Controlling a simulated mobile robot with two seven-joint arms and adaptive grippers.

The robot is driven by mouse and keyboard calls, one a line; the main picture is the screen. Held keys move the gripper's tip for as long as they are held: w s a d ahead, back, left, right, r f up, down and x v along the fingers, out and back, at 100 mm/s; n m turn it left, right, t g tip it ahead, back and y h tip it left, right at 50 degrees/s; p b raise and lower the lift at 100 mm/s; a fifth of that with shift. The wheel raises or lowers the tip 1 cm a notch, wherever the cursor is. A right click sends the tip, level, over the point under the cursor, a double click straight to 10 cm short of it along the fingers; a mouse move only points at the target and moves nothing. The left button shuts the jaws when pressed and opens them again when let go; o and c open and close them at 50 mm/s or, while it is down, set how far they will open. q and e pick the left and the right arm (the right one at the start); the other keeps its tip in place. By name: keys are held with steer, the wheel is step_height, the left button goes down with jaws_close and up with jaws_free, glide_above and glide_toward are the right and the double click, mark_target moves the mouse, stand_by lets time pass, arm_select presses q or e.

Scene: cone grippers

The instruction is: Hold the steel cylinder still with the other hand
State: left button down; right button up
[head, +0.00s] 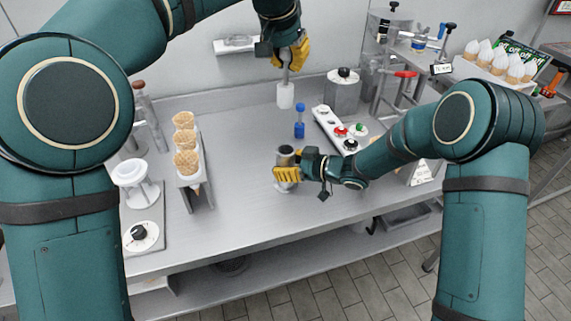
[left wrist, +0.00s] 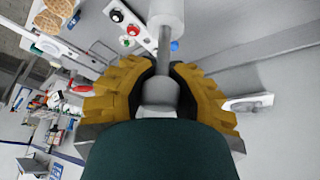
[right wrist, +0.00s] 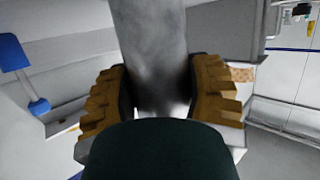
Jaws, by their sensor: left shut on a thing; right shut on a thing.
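The steel cylinder (head: 285,157) stands upright on the grey worktop, an open-topped metal cup shape. My right gripper (head: 287,175) is shut around its side; in the right wrist view the steel cylinder (right wrist: 152,50) rises between the two yellow ridged fingers (right wrist: 160,95). My left gripper (head: 291,55) is higher and farther back, shut on a tool with a grey rod and a white cylindrical end (head: 285,95) hanging down. In the left wrist view the tool's rounded grey grip (left wrist: 159,92) sits between the fingers, with the white end (left wrist: 166,12) beyond.
A rack of waffle cones (head: 186,150) and a white stand (head: 136,180) are at left. The front worktop is clear.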

arm_select(q)
glide_above(289, 146)
steer(key=s, duration=0.1)
steer(key=shift+t, duration=0.4)
steer(key=f, duration=0.8)
steer(key=shift+a, duration=0.25)
steer(key=shift+f, duration=1.95)
steer(key=shift+f, duration=4.65)
